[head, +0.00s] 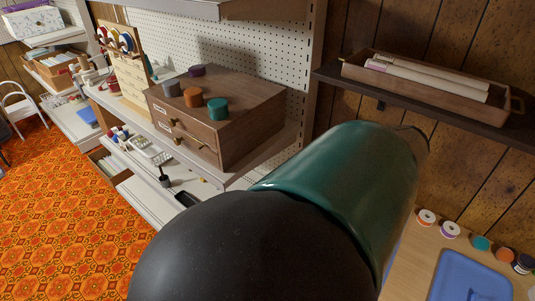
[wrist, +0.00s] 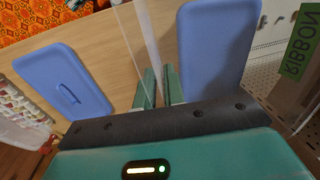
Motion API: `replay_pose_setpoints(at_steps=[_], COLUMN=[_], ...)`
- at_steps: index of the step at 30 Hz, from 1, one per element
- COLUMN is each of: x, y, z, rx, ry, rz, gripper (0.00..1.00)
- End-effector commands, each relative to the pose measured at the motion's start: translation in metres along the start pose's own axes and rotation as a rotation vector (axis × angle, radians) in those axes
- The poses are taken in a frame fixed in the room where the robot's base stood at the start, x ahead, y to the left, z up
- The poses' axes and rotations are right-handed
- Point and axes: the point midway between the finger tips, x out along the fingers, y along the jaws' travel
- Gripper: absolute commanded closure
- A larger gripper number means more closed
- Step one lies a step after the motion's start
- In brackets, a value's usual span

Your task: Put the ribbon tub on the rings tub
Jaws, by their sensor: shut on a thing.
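My gripper (wrist: 160,88) shows in the wrist view with its two green fingers close together. A thin clear wall runs up between them, and they are shut on it. Most of the tub is out of frame or hard to make out. In the head view my own arm hides the gripper and the tub. I cannot identify the rings tub; no such label is readable.
Blue lid-like pieces lie over the wooden tabletop, one left (wrist: 62,80) and one right (wrist: 215,45). A clear container (wrist: 20,125) with small red and white items is at the left edge. In the head view, several spools (head: 450,230) line the table beside a blue piece (head: 468,278).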

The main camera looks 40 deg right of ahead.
Motion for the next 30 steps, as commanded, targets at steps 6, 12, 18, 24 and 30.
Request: replay_pose_setpoints(at_steps=[6,12,18,24,30], x=[0.016,0.034,0.051,0.075,0.096], y=[-0.012,-0.028,-0.041,-0.049,-0.056], z=[-0.026,-0.056,-0.080,-0.097,-0.112], rx=[0.003,0.001,0.001,0.000,0.002], ry=[-0.004,-0.003,-0.004,-0.003,-0.002], rz=[-0.001,-0.003,-0.003,-0.004,-0.003], gripper=[1.00,1.00,1.00,1.00,1.00])
